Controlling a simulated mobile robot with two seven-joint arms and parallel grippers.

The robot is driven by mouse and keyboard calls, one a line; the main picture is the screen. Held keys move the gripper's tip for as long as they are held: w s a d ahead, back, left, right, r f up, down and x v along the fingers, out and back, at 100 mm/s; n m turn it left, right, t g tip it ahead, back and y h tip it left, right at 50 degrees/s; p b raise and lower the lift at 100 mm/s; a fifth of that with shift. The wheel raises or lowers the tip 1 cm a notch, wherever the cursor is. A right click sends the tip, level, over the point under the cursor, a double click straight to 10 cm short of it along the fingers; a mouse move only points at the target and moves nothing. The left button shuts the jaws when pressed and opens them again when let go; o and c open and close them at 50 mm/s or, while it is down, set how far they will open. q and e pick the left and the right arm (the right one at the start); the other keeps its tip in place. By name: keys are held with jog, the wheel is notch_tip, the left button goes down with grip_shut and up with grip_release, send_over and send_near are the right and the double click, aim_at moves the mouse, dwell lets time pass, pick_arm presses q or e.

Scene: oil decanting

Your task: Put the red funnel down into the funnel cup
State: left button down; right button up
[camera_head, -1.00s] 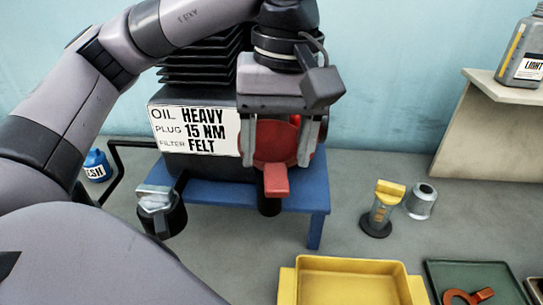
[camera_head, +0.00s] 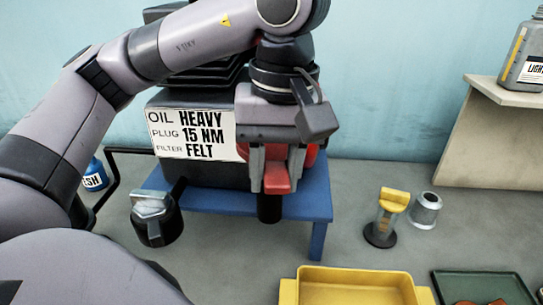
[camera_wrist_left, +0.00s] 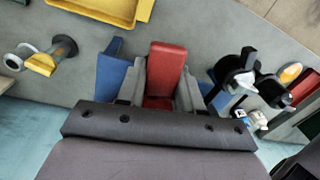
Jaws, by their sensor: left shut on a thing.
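The red funnel (camera_head: 308,155) is at the front right of the engine block, partly hidden behind my left gripper. My left gripper (camera_head: 276,182) is shut on the funnel's red tab, with one finger on each side. In the left wrist view the red tab (camera_wrist_left: 166,70) stands between the grey fingers (camera_wrist_left: 160,92). Whether the funnel still touches what is behind it is hidden. A small grey metal cup (camera_head: 426,210) stands on the floor at the right; I cannot tell for sure that it is the funnel cup. My right gripper is not in view.
The engine block with a sign (camera_head: 193,133) stands on a blue bench (camera_head: 318,200). A black pot with a grey top (camera_head: 155,220) is at its left. A yellow-topped tool (camera_head: 388,215), yellow tray (camera_head: 355,280) and green tray (camera_head: 480,285) are at the right.

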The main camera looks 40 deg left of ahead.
pick_arm(q)
jog(key=shift+r+p, duration=0.3)
jog(key=shift+r, duration=0.3)
jog(key=shift+f, duration=0.1)
dwell(0.4)
jog(key=shift+h+b, duration=0.3)
jog(key=shift+b, duration=0.35)
jog(key=shift+r+p, duration=0.65)
jog(key=shift+r, duration=0.45)
dwell(0.3)
